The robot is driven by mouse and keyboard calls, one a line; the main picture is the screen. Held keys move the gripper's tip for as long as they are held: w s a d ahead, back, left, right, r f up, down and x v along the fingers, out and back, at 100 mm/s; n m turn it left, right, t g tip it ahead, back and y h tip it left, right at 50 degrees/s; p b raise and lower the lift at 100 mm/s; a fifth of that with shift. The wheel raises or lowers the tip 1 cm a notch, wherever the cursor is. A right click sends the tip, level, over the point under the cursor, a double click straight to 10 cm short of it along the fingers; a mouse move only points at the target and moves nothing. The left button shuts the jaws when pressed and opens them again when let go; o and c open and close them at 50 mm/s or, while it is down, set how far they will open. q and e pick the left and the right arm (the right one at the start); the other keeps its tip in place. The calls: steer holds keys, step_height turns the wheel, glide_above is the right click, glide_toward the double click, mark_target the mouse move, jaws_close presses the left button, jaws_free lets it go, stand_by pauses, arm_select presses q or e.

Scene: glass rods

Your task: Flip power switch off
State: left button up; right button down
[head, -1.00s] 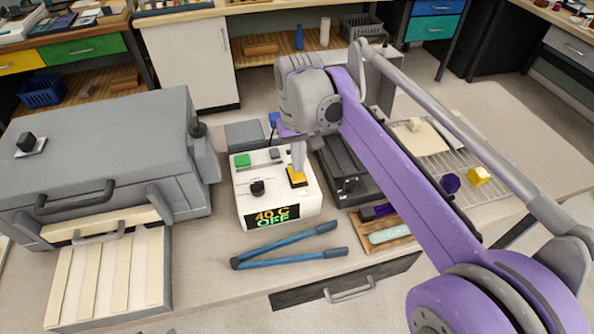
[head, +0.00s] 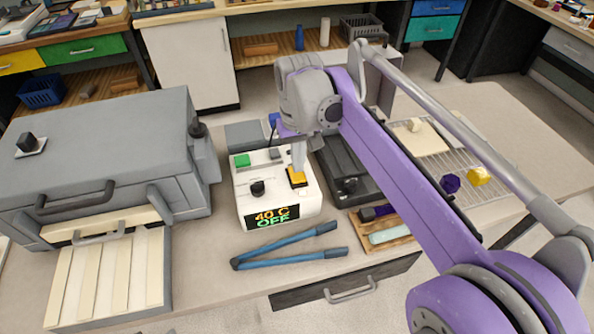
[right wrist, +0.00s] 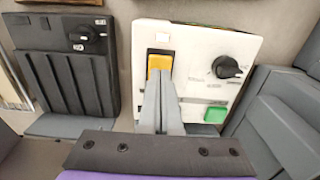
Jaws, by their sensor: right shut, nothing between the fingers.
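The white control box (head: 253,210) stands on the bench in front of me. Its display (head: 272,217) reads "40 C OFF". A yellow rocker switch (head: 297,177) sits in a dark frame on its top right; in the right wrist view the yellow switch (right wrist: 160,63) shows just beyond the fingertips. My right gripper (head: 298,168) is shut and empty, pointing down with its tips at the switch, seemingly touching it. The closed fingers also show in the right wrist view (right wrist: 160,80). The box also has a black knob (head: 257,188) and a green button (head: 242,160). My left gripper is not in view.
A grey furnace-like box (head: 100,150) stands left, with a slatted tray (head: 110,280) before it. Blue-handled tongs (head: 285,247) lie in front of the control box. A dark hotplate-like unit (head: 345,165) and a wire rack (head: 490,190) are to the right.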

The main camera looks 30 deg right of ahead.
mark_target(298, 177)
steer(key=shift+f+b, duration=0.75)
steer(key=shift+f, duration=0.6)
stand_by(1.1)
steer(key=shift+r, duration=0.1)
steer(key=shift+r+p, duration=2.75)
steer(key=shift+r, duration=0.75)
steer(key=shift+f, duration=0.1)
steer(key=s+a+f+n+t, duration=0.1)
steer(key=s+a+f, duration=0.1)
steer(key=s+f, duration=0.2)
steer(key=s+a+f+t+p, duration=0.1)
steer(key=s+a+f+t, duration=0.1)
steer(key=s+f, duration=0.2)
steer(key=s+a+f+n+t, duration=0.1)
steer(key=s+a+f+t, duration=0.1)
steer(key=s+f, duration=0.2)
steer(key=shift+s+a+f+n, duration=0.1)
steer(key=shift+s+a, duration=0.05)
steer(key=shift+s, duration=0.45)
steer(key=shift+s+a+f+n, duration=0.1)
steer(key=shift+s+f, duration=0.05)
steer(key=shift+s, duration=0.45)
steer(key=shift+s+a+f+n, duration=0.1)
steer(key=shift+s+a, duration=0.05)
steer(key=shift+s, duration=0.45)
